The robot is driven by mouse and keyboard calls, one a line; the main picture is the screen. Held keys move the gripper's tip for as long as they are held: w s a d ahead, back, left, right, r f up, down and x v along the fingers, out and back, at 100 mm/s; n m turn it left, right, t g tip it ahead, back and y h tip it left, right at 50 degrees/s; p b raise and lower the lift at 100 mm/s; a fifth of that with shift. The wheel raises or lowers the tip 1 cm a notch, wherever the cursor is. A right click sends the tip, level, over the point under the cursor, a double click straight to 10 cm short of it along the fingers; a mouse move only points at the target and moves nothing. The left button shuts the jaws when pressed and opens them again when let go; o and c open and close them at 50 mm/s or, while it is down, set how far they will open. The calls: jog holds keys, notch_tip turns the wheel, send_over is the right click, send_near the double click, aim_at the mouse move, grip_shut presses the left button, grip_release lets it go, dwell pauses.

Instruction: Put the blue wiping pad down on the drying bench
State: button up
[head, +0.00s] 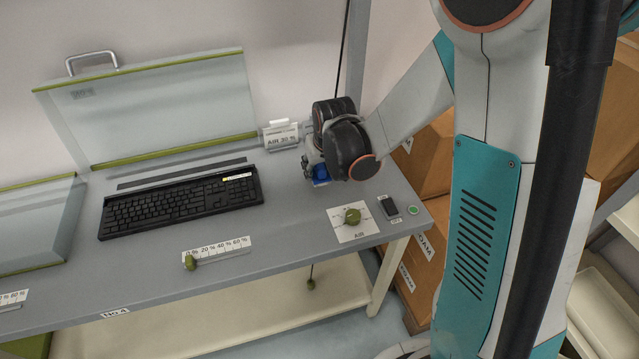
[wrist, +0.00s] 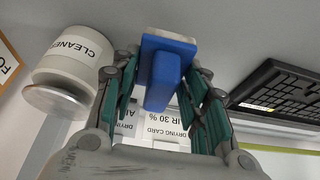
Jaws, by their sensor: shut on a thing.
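The blue wiping pad (wrist: 165,78) has a blue grip block and a pale edge. It is between the fingers of my gripper (wrist: 163,88) in the wrist view, which are shut on its grip. My wrist hides the rest. I cannot tell whether the pad touches the bench top.
A black keyboard (head: 180,205) lies left of my gripper, below an open clear lid (head: 150,110). A card stand (head: 281,136) is close behind. A white cleaner tub (wrist: 72,58) is beside my gripper. An AIR knob (head: 352,216) and dark switch box (head: 389,206) sit front right.

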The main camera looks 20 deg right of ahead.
aim_at(319, 189)
jog(key=shift+f+b, duration=0.7)
jog(key=shift+f, duration=1.7)
jog(key=shift+f, duration=0.2)
jog(key=o, duration=1.4)
jog(key=shift+r, duration=0.15)
